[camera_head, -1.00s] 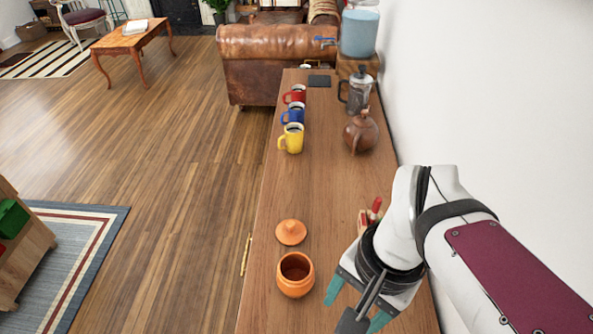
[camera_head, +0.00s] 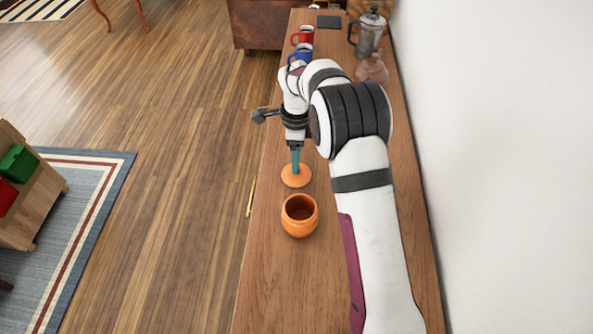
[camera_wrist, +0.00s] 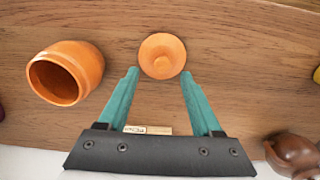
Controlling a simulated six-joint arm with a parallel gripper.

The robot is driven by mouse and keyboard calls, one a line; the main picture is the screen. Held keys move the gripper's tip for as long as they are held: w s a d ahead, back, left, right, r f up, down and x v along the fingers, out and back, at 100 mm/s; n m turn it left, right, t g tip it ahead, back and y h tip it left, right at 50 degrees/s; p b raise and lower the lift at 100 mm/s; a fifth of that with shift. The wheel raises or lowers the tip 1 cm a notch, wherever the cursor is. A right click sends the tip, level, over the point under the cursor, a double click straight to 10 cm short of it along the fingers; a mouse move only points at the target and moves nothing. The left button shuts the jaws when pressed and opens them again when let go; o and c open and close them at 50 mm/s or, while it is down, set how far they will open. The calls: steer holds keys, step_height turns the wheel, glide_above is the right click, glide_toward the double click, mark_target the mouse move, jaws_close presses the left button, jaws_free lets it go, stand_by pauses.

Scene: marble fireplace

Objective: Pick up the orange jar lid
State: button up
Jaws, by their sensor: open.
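The orange jar lid (camera_head: 296,176) lies on the wooden table, just beyond the jar, and shows as a round disc with a knob in the wrist view (camera_wrist: 162,56). My gripper (camera_head: 295,166) is above the lid in the head view and covers part of it. In the wrist view its two teal fingers (camera_wrist: 160,75) are apart, with the lid just past the fingertips and centred between them. Nothing is held. The open orange jar (camera_head: 299,222) stands upright nearer the camera, and it lies left of the fingers in the wrist view (camera_wrist: 62,75).
Red (camera_head: 302,37) and blue (camera_head: 300,54) mugs stand farther along the table. A French press (camera_head: 369,33) and a brown teapot (camera_head: 373,70) are near the wall. A small pale block (camera_wrist: 148,130) lies behind the fingers in the wrist view.

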mark_target(300, 180)
steer(key=f, duration=0.5)
steer(key=shift+w+f, duration=0.1)
steer(key=shift+w, duration=0.1)
jaws_close()
